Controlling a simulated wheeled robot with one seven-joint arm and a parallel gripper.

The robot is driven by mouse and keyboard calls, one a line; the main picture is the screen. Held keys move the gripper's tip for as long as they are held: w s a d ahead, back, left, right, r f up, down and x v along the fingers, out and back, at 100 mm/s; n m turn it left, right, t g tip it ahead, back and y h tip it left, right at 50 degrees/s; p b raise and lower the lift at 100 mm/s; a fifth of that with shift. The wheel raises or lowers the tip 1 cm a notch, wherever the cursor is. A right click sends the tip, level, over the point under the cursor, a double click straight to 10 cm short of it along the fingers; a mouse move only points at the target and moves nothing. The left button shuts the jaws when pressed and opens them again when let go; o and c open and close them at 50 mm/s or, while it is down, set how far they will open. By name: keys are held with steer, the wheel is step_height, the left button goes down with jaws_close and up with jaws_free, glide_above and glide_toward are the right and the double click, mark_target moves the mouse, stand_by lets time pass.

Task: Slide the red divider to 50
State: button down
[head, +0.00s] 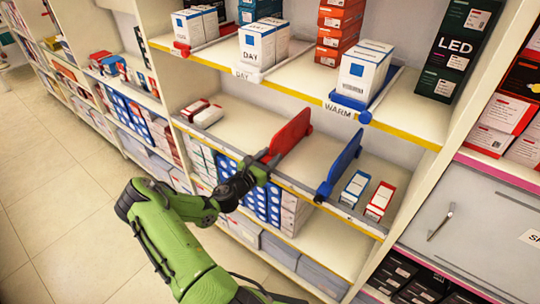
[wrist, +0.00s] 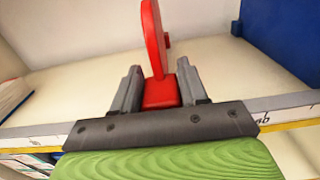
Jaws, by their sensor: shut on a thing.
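The red divider (head: 290,134) stands upright on the middle shelf, toward the left of the blue divider (head: 340,163). In the wrist view the red divider (wrist: 154,40) rises between my fingers, and its red base block sits between them. My gripper (head: 264,160) is at the shelf's front edge, shut on the red divider; it also shows in the wrist view (wrist: 160,92). The scale strip (wrist: 285,103) runs along the shelf front. A mark that seems to end in 0 shows right of my gripper, but it is partly hidden and the exact reading is unclear.
The blue divider also shows at the upper right of the wrist view (wrist: 280,40). Small boxes (head: 355,186) lie right of it. Shelf space between the dividers is clear. Small boxes (head: 208,115) stand at the shelf's left end. The upper shelf (head: 300,70) holds white boxes.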

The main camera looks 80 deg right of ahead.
steer(key=shift+s+a, duration=0.15)
steer(key=shift+s, duration=0.15)
steer(key=c, duration=0.7)
jaws_free()
steer(key=shift+w+a, duration=0.1)
steer(key=p+v, duration=0.1)
steer(key=v, duration=1.4)
steer(key=shift+w+a+p, duration=0.15)
steer(key=shift+a+p, duration=0.1)
steer(key=shift+p, duration=0.15)
